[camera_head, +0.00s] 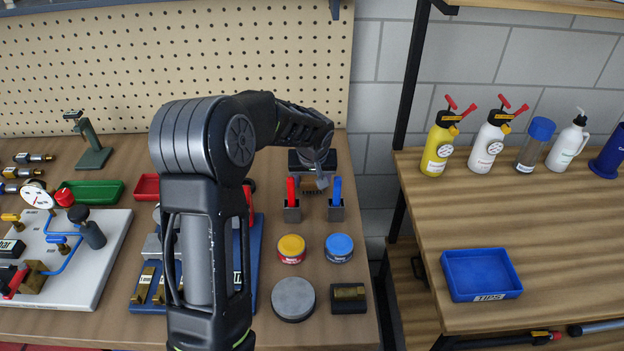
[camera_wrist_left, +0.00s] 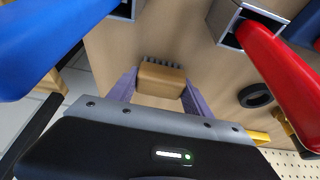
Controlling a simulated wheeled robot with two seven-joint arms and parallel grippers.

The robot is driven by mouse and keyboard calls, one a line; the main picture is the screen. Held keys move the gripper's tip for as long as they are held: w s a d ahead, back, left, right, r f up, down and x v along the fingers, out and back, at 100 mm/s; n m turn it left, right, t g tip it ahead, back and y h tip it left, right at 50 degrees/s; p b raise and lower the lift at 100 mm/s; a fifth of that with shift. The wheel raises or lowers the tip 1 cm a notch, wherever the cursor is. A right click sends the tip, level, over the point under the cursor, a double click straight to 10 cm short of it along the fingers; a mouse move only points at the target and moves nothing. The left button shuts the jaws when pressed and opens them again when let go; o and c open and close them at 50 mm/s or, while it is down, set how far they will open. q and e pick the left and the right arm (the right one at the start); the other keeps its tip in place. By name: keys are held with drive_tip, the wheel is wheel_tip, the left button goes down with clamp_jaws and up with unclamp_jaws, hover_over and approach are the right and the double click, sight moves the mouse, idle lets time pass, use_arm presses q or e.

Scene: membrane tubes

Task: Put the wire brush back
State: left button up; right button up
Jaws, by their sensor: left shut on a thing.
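The wire brush (camera_wrist_left: 161,78) is a tan wooden block with a row of dark bristles along its far edge in the left wrist view. My left gripper (camera_wrist_left: 160,92) is shut on it, with one finger at each side of the block. In the head view the left gripper (camera_head: 313,181) is at the back right of the bench, just behind and above two grey holders. The brush is small and mostly hidden by the gripper there. My right gripper is in neither view.
A red-handled tool (camera_head: 292,190) and a blue-handled tool (camera_head: 336,190) stand upright in grey holders close to the gripper. Yellow (camera_head: 291,248) and blue (camera_head: 339,247) tins, a grey disc (camera_head: 293,298) and a black block (camera_head: 348,299) lie in front. A pegboard (camera_head: 250,50) rises behind.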

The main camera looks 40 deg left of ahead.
use_arm(q)
drive_tip(key=o, duration=1.3)
drive_tip(key=shift+r+p, duration=0.2)
drive_tip(key=shift+p, duration=0.2)
drive_tip(key=shift+d+r, duration=0.15)
drive_tip(key=shift+r, duration=0.15)
drive_tip(key=b+v, duration=0.1)
drive_tip(key=v, duration=1)
drive_tip(key=shift+s+r+b, duration=0.1)
drive_tip(key=shift+b, duration=0.3)
